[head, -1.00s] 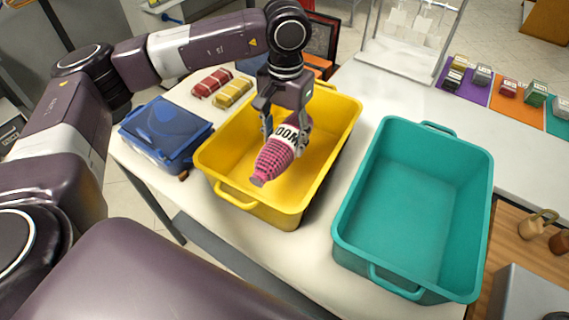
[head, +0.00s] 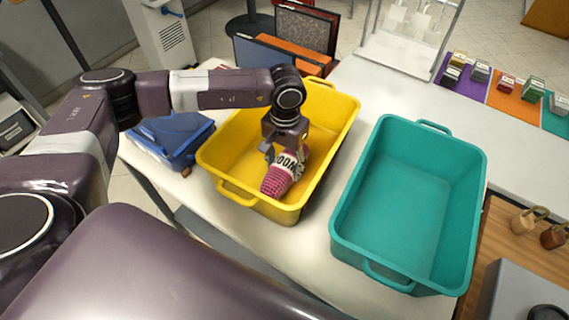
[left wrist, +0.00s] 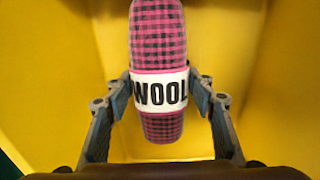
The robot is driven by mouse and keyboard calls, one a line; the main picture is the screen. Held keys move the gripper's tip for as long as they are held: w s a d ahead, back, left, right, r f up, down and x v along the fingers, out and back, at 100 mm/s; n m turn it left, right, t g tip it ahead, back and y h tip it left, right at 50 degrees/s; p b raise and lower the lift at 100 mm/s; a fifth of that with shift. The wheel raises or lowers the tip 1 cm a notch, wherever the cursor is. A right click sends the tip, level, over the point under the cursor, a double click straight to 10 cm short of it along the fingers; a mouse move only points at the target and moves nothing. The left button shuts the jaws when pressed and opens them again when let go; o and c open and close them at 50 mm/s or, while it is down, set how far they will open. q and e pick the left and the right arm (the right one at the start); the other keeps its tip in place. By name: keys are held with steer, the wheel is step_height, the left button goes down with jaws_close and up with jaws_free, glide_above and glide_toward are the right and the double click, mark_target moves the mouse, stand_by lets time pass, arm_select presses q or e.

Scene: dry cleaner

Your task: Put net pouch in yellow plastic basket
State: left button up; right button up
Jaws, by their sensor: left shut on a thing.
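The net pouch (head: 277,182) is pink and black checked with a white band lettered "WOOL". My left gripper (head: 286,153) is shut on it around the band and holds it inside the yellow plastic basket (head: 237,188). In the left wrist view, the pouch (left wrist: 160,40) sits between the two fingers (left wrist: 160,98), with yellow basket walls (left wrist: 50,60) around it. I cannot tell whether the pouch touches the basket floor. My right gripper is not in view.
A teal basket (head: 408,200) stands right of the yellow one on the white table (head: 311,240). A blue container (head: 172,138) is at the left. Framed panels (head: 307,28) stand behind. Small labelled blocks (head: 506,84) lie on coloured mats at the right.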

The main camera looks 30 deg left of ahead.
mark_target(285, 162)
arm_select(q)
steer(key=shift+f, duration=0.1)
steer(key=o, duration=1)
steer(key=shift+f, duration=0.1)
steer(key=shift+c, duration=0.2)
steer(key=o, duration=0.5)
steer(key=shift+r, duration=0.25)
steer(key=shift+w+r, duration=0.1)
steer(key=shift+r, duration=0.15)
step_height(285, 162, up, 12)
steer(key=b, duration=0.4)
steer(key=shift+f, duration=0.25)
